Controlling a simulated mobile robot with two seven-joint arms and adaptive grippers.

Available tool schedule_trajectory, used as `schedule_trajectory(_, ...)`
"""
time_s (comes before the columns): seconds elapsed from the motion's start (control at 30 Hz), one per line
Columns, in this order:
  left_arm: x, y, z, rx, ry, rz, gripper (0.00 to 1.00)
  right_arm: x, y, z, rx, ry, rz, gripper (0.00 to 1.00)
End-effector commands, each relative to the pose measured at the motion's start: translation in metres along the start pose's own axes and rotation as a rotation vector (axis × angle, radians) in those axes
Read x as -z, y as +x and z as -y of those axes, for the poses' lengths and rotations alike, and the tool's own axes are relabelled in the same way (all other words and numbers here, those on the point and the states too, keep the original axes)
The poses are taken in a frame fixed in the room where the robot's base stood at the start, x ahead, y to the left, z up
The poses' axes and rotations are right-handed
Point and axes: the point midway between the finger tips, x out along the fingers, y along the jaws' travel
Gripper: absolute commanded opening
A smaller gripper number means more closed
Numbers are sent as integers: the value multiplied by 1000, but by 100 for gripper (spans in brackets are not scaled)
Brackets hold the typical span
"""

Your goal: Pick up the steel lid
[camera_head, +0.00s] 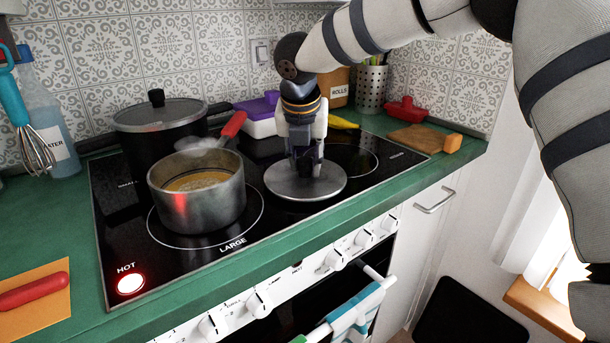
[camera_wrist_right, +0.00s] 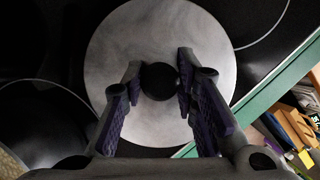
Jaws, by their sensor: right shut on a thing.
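The steel lid (camera_head: 325,188) is a round grey disc, lying flat on the black cooktop or very close above it; I cannot tell if there is a gap. My right gripper (camera_head: 306,172) points straight down over its middle and is shut on its dark knob. In the right wrist view the lid (camera_wrist_right: 150,35) fills the centre, with the black knob (camera_wrist_right: 159,81) between the two fingers of the right gripper (camera_wrist_right: 159,84). In the head view the gripper hides the knob. My left gripper is not in view.
A steel saucepan (camera_head: 195,208) with a red handle holds yellowish food left of the lid. A dark lidded pot (camera_head: 150,145) stands behind it. A red light marked HOT glows at the front left of the cooktop (camera_head: 275,230). A wooden board (camera_head: 418,138) lies to the right.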

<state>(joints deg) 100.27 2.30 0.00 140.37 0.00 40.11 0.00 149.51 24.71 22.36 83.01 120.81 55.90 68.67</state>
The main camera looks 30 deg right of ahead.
Motion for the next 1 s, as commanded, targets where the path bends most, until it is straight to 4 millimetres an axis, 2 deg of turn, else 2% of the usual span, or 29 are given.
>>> schedule_trajectory(0.13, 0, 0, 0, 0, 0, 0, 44, -1, -2, 0, 0, 0, 0, 0)
schedule_trajectory(0.23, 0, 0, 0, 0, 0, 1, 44, -5, -10, -1, -2, 0, 1, 0)
schedule_trajectory(0.37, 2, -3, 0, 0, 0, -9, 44, -11, -40, -1, -5, -1, 4, 0)
schedule_trajectory(0.57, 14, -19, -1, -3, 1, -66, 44, 10, -113, 0, -10, 1, 13, 0)
schedule_trajectory(0.6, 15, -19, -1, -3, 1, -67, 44, 20, -122, -1, -8, -3, 10, 0)
schedule_trajectory(0.8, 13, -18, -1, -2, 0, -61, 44, 62, -156, -2, 0, -3, 1, 0)
schedule_trajectory(1.0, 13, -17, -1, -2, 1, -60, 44, 78, -172, -2, 1, -1, -1, 0)
